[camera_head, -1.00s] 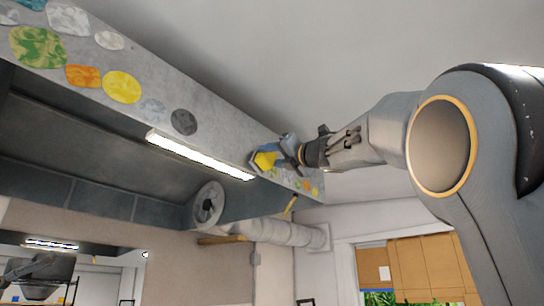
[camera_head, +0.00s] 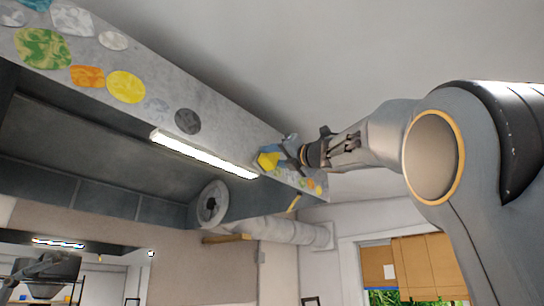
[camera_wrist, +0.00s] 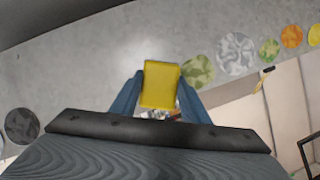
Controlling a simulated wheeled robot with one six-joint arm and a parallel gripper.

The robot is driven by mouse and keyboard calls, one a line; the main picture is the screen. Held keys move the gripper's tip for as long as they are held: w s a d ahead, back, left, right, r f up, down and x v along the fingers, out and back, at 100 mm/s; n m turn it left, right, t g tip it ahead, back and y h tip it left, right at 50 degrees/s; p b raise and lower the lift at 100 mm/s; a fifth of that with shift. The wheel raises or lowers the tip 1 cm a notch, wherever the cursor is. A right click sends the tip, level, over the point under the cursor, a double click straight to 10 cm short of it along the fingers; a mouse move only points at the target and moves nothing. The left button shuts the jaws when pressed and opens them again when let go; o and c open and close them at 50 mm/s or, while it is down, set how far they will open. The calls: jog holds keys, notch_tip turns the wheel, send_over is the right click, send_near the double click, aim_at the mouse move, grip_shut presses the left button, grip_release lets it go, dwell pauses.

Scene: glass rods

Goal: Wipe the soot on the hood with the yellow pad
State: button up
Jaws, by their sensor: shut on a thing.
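The yellow pad (camera_head: 268,160) is held at the grey front face of the hood (camera_head: 235,118). My gripper (camera_head: 283,155) is shut on it. The wrist view shows the pad (camera_wrist: 160,84) between two blue fingers, in front of bare grey hood face; I cannot tell whether it touches. A dark grey round patch (camera_head: 187,121), which looks like the soot, lies left of the pad. In the wrist view this dark patch (camera_wrist: 22,126) is at the lower left edge, apart from the pad.
Other coloured patches mark the hood, including a yellow one (camera_head: 126,87), an orange one (camera_head: 88,76) and a green one (camera_head: 43,48). A lit lamp strip (camera_head: 203,154) runs along the hood's lower edge. A round duct (camera_head: 285,230) lies below.

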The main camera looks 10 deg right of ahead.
jog(key=shift+w+d, duration=0.95)
jog(key=shift+d, duration=0.2)
jog(key=shift+a, duration=0.1)
jog(key=shift+s+a+b, duration=0.25)
jog(key=shift+s+a, duration=0.3)
jog(key=shift+a, duration=0.25)
jog(key=shift+s+a+b, duration=0.25)
jog(key=shift+s+a, duration=0.3)
jog(key=shift+a, duration=0.25)
jog(key=shift+s+d+b, duration=0.35)
jog(key=shift+s+d, duration=0.55)
jog(key=shift+s, duration=0.3)
jog(key=shift+s+d+b, duration=0.3)
jog(key=shift+s+d, duration=0.55)
jog(key=shift+s, duration=0.35)
jog(key=shift+s+d, duration=0.1)
jog(key=shift+s+d+b, duration=0.3)
jog(key=shift+s+d, duration=0.5)
jog(key=shift+s, duration=0.3)
